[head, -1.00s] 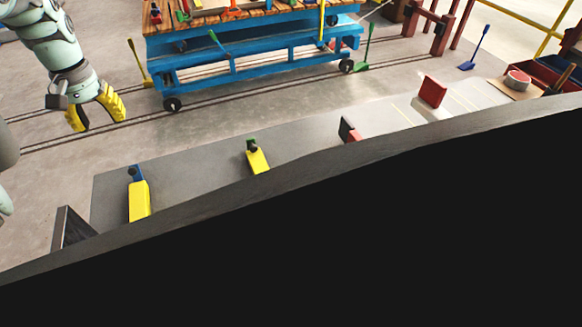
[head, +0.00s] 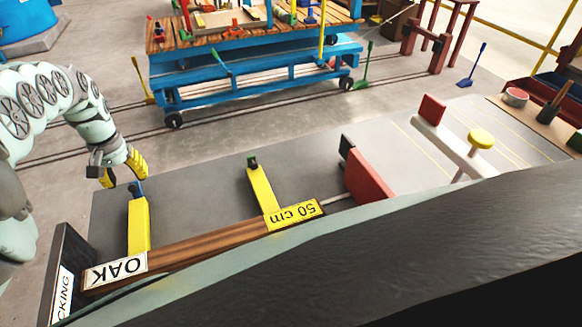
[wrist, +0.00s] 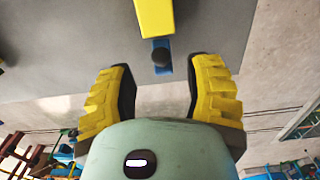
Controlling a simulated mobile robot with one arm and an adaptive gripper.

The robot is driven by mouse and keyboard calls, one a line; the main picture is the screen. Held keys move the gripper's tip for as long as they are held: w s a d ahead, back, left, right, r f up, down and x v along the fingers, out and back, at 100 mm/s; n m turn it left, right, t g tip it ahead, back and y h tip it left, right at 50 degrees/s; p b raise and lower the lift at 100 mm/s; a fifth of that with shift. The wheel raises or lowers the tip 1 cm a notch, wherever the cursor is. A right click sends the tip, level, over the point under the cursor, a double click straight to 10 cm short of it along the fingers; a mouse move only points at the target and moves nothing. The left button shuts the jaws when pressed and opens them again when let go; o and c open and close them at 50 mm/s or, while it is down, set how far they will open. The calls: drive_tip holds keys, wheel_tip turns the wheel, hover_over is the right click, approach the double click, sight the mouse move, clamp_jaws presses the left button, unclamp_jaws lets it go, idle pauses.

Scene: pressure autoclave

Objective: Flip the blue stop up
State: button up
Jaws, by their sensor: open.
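The blue stop (head: 137,188) sits at the far end of the left yellow bar (head: 138,225) on the grey bench (head: 200,200). In the wrist view the blue stop (wrist: 158,44) shows with a dark round knob (wrist: 161,57) at the end of the yellow bar (wrist: 154,16). My gripper (head: 124,172) is open and empty, close to the stop at the bench's far edge. In the wrist view the stop lies just ahead of and between my yellow fingers (wrist: 162,75).
A wooden plank with an OAK label (head: 115,270) lies across the near ends of the yellow bars. A second yellow bar with a green stop (head: 253,163) and a red block (head: 368,180) are to the right. A blue cart (head: 250,75) stands behind.

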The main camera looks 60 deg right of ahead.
sight(132, 186)
wheel_tip(132, 186, down, 3)
drive_tip(key=shift+s+d+r+b, duration=0.1)
drive_tip(key=shift+b, duration=0.3)
drive_tip(key=shift+f, duration=0.4)
drive_tip(key=shift+o, duration=0.4)
